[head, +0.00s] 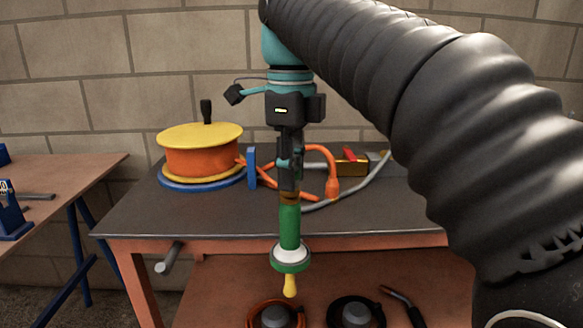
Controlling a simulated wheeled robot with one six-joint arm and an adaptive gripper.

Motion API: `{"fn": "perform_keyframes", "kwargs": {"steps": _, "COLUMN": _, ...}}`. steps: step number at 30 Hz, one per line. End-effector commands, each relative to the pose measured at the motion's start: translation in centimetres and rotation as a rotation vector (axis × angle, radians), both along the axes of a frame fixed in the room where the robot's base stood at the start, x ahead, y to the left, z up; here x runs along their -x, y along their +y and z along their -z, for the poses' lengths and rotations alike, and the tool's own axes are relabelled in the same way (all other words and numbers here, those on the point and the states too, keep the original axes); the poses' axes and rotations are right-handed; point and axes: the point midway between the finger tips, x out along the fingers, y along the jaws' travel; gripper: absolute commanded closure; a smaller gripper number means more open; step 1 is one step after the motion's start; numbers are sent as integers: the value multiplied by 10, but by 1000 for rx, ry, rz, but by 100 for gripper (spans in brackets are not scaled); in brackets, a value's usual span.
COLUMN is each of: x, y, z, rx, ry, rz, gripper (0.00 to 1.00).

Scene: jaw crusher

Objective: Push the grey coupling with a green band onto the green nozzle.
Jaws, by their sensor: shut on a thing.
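My gripper (289,172) points straight down in the middle of the head view, in front of the table's front edge. It is shut on the top of an upright green cylinder (289,228). At the lower end of this cylinder is a pale grey collar with a green band (291,258), which looks like the coupling. A yellow tip (290,285) sticks out below the collar. I cannot clearly tell a separate green nozzle from the green cylinder. The fingertips are partly lost against the dark arm parts and the hose behind.
An orange reel with yellow flange (201,150) stands on the dark table (150,212). Below are two round grey-topped things (275,317) (356,312). A blue vise (10,215) is at left.

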Motion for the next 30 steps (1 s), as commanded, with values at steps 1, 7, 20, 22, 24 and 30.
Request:
{"fn": "perform_keyframes", "kwargs": {"steps": 1, "x": 0, "y": 0, "z": 1, "rx": 0, "ry": 0, "rz": 0, "gripper": 100}}
{"fn": "perform_keyframes", "kwargs": {"steps": 7, "x": 0, "y": 0, "z": 2, "rx": 0, "ry": 0, "rz": 0, "gripper": 49}}
{"fn": "perform_keyframes", "kwargs": {"steps": 20, "x": 0, "y": 0, "z": -2, "rx": 0, "ry": 0, "rz": 0, "gripper": 43}}
{"fn": "perform_keyframes", "kwargs": {"steps": 22, "x": 0, "y": 0, "z": -7, "rx": 0, "ry": 0, "rz": 0, "gripper": 43}}
{"fn": "perform_keyframes", "kwargs": {"steps": 24, "x": 0, "y": 0, "z": -12, "rx": 0, "ry": 0, "rz": 0, "gripper": 43}}
{"fn": "perform_keyframes", "kwargs": {"steps": 30, "x": -1, "y": 0, "z": -5, "rx": 0, "ry": -1, "rz": 0, "gripper": 43}}
